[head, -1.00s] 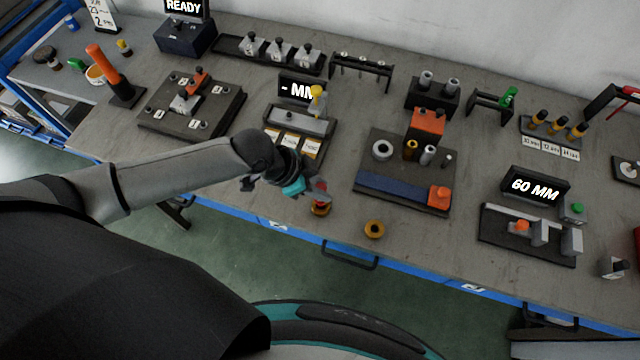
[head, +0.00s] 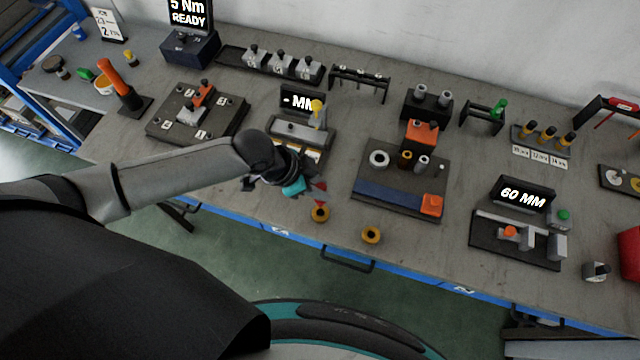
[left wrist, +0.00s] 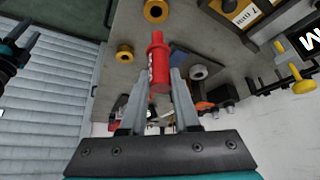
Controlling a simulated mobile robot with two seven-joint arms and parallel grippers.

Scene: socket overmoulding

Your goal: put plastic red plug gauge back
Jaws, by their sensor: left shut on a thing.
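My left gripper (head: 312,190) is shut on the red plug gauge, which also shows large in the left wrist view (left wrist: 158,65). The gauge is a red cylinder with a collar and a narrower end, pale marks on its side. In the head view the gripper hides most of it; only small red parts show. One yellow-orange ring (head: 320,214) lies on the bench close to the gauge; a second ring (head: 371,235) lies to its right. Whether the gauge touches the first ring is unclear. A dark and teal part, probably my right gripper (left wrist: 25,48), is cut off at the left wrist view's edge.
A dark fixture plate (head: 400,208) with a blue strip and orange block stands right of the gripper. A display stand (head: 297,100) and tray are behind it. A 60 MM gauge station (head: 515,240) is at right. Bare bench lies around the rings.

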